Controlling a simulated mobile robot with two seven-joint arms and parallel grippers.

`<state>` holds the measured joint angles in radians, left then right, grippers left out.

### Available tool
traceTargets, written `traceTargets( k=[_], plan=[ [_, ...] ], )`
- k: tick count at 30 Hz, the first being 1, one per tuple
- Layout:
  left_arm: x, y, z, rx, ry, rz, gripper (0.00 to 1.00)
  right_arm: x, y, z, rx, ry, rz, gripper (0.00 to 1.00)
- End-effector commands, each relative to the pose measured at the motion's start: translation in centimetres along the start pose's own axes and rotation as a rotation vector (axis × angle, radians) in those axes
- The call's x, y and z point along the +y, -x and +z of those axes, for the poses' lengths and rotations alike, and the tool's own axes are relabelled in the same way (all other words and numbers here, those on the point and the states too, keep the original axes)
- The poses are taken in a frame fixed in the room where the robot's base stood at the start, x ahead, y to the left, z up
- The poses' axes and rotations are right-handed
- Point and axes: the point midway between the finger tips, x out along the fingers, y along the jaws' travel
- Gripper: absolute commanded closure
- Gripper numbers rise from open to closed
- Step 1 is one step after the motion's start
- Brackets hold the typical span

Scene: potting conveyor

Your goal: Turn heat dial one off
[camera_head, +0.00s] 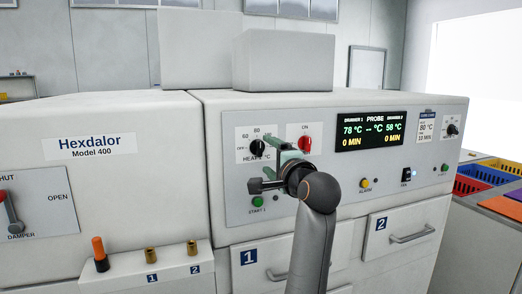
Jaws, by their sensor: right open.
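Heat dial one (257,147) is a black knob on a white plate at the left of the dryer's front panel. The marks 60 and 80 show above it and OFF to its left; the HEAT label below is partly covered. My right gripper (270,165) is just in front of the panel, close to the dial's lower right. It is open and its jaws look empty. I cannot tell whether a finger touches the knob. My left gripper is out of view.
A red ON switch (304,144) sits close to the right of my gripper. A green START 1 button (258,201) is below it. The display (371,131) reads 78 °C and 58 °C. A second black dial (452,129) is at far right. Drawer handles (412,235) stick out below.

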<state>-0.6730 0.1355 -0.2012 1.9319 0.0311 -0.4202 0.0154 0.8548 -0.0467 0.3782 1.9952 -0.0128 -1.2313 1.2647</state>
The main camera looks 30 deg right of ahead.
Motion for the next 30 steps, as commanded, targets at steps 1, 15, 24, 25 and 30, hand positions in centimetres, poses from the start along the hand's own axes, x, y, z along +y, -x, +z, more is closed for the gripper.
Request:
traceTargets(
  k=[1,15,24,25,30],
  plan=[
    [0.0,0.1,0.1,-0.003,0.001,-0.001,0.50,0.0,-1.0,0.0,0.000,0.001,0.002,0.18],
    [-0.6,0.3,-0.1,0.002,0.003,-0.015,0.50,0.0,-5.5,0.0,0.000,0.002,0.000,0.18],
    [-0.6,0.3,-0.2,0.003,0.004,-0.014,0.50,0.0,-5.6,0.0,0.000,0.002,-0.001,0.20],
    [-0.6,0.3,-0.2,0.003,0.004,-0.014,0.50,0.0,-5.6,0.0,0.000,0.002,-0.001,0.23],
    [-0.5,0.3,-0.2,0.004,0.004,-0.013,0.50,0.0,-5.6,0.0,0.000,0.002,0.000,0.42]
  ],
)
